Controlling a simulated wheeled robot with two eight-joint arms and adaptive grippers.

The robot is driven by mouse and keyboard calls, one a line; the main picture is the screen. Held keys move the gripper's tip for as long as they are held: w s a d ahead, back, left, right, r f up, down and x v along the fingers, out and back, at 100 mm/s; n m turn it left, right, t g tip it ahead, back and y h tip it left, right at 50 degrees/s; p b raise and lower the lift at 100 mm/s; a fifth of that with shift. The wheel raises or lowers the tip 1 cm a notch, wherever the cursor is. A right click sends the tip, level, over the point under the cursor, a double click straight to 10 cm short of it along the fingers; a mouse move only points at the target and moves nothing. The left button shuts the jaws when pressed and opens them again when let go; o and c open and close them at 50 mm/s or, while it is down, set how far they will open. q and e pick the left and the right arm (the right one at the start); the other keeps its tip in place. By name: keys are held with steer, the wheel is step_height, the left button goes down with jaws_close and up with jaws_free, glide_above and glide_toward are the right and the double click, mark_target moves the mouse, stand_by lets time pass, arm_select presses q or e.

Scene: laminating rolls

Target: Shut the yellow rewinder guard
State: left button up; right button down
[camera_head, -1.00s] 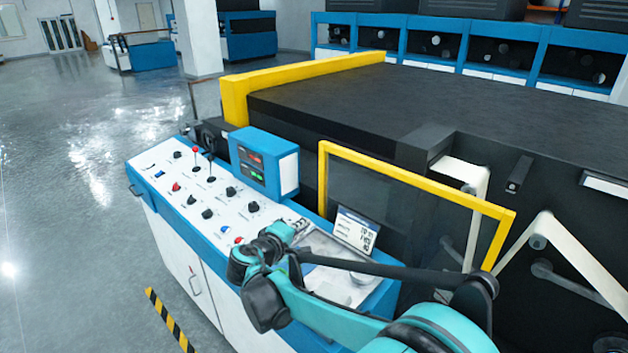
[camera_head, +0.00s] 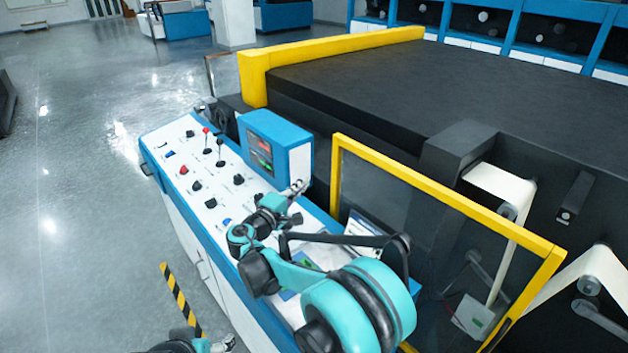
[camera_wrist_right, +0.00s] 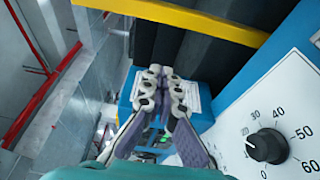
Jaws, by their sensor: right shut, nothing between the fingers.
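The yellow rewinder guard (camera_head: 450,193) is a yellow frame around a clear panel. In the head view it stands upright beside the control console, in front of the black machine. My right gripper (camera_head: 298,187) is shut and empty over the console, left of the guard's near upright and apart from it. In the right wrist view its fingers (camera_wrist_right: 164,76) are together, and a yellow bar (camera_wrist_right: 200,22) crosses the top; I cannot tell whether that bar is the guard. My left gripper (camera_head: 224,344) shows only partly at the bottom edge of the head view.
The console (camera_head: 180,150) carries several knobs and levers. A blue display box (camera_head: 290,140) stands close to my right gripper. A fixed yellow beam (camera_head: 330,52) borders the black machine top (camera_head: 400,90). Free floor (camera_head: 80,180) lies to the left.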

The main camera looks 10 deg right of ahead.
arm_select(q)
step_height(320, 180, down, 4)
steer(key=b, duration=0.3)
steer(key=shift+s+a+r+b, duration=0.1)
steer(key=shift+r+b, duration=0.05)
steer(key=shift+b, duration=0.15)
arm_select(e)
steer(key=w+d, duration=0.3)
steer(key=d, duration=0.4)
steer(key=shift+w+d, duration=0.15)
steer(key=shift+w, duration=0.05)
steer(key=shift+s+r, duration=0.1)
